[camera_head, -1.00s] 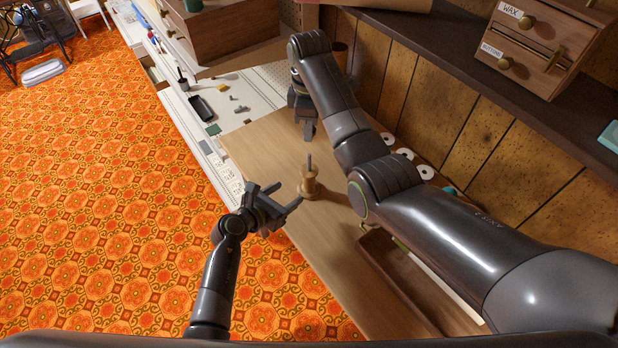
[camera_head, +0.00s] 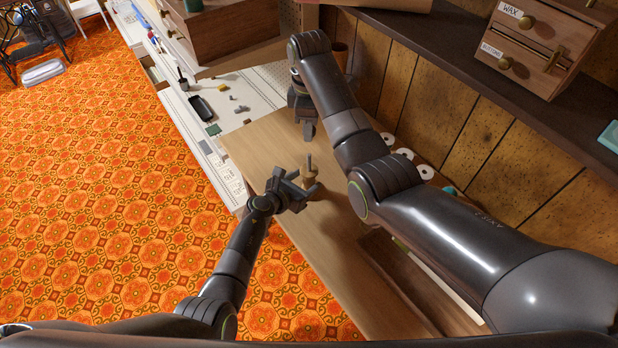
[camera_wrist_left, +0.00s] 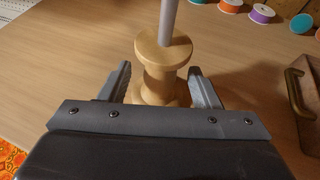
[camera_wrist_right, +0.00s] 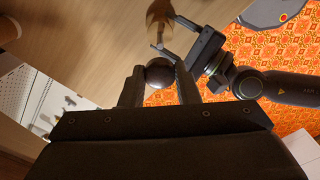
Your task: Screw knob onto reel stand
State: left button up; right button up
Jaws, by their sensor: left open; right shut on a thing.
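The wooden reel stand (camera_head: 309,182) stands upright on the bench, its metal rod pointing up. My left gripper (camera_head: 302,183) is open at the stand. In the left wrist view its fingers lie on either side of the spool-shaped stand (camera_wrist_left: 160,75), with small gaps showing. My right gripper (camera_head: 308,132) is farther back, above the bench. In the right wrist view it is shut on a dark round knob (camera_wrist_right: 160,73). The knob is apart from the stand, whose blurred wooden body shows beyond it (camera_wrist_right: 158,12). The knob is hidden in the head view.
Several thread spools (camera_head: 404,154) lie along the wall side, partly behind my right arm. A brown wooden tray (camera_head: 400,275) is at the near end of the bench. Wooden drawers (camera_head: 225,30) stand at the back. The bench's left edge drops to the orange carpet.

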pick_arm(q)
jog(key=shift+x, duration=1.45)
grip_shut()
